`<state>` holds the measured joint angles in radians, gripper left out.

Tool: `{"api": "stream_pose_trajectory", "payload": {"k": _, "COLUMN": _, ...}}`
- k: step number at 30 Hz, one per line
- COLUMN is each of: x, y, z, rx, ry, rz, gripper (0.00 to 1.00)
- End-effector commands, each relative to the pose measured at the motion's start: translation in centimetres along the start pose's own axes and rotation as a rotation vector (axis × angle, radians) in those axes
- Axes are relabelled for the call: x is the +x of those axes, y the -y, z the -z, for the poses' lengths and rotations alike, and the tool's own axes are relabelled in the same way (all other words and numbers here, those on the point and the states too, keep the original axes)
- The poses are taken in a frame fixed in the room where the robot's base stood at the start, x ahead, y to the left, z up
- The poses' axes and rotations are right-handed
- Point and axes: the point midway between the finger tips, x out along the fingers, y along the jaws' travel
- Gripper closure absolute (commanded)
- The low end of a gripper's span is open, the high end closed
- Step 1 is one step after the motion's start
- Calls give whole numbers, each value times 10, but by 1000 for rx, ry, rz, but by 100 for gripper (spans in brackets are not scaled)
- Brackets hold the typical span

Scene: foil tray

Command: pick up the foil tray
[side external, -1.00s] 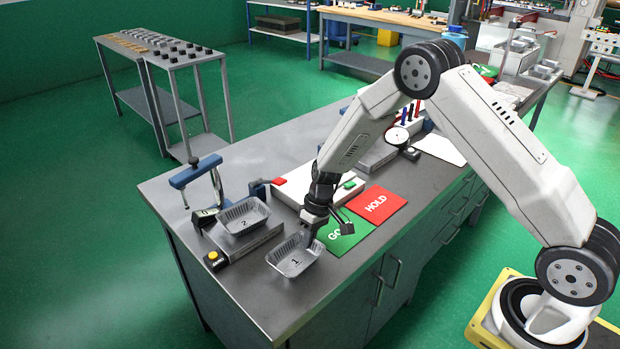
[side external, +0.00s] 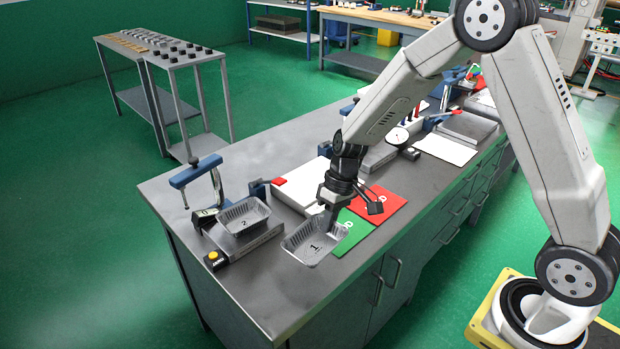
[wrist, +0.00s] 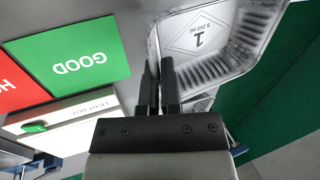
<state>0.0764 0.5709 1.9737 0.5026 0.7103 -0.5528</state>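The foil tray marked 1 (side external: 300,240) is a silver ribbed tray that hangs from my gripper (side external: 329,222) and seems to be held above the bench. In the wrist view the tray (wrist: 242,60) fills the upper right, its base marked 1 and its wall between my fingers. My gripper (wrist: 158,85) is shut on that wall; the fingers lie nearly together. A second foil tray, marked 2 (side external: 229,224), sits on a grey block to the left, apart from the first.
A green card (side external: 352,232) marked GOOD in the wrist view (wrist: 95,45) and a red card (side external: 384,200) lie side by side. A white light box (side external: 292,190) is behind. A blue clamp (side external: 197,172) stands at left. The front left bench (side external: 255,300) is clear.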

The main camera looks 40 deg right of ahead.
Motion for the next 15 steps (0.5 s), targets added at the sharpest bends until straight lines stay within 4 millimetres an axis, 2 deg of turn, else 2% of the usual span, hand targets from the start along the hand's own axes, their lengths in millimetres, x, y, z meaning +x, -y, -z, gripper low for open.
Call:
{"api": "stream_pose_trajectory", "payload": {"k": 6, "x": -14, "y": 6, "z": -35, "rx": 1, "ry": 0, "rz": 1, "gripper": 100}}
{"api": "stream_pose_trajectory", "payload": {"k": 15, "x": -28, "y": 11, "z": -68, "rx": 2, "ry": -1, "rz": 0, "gripper": 100}}
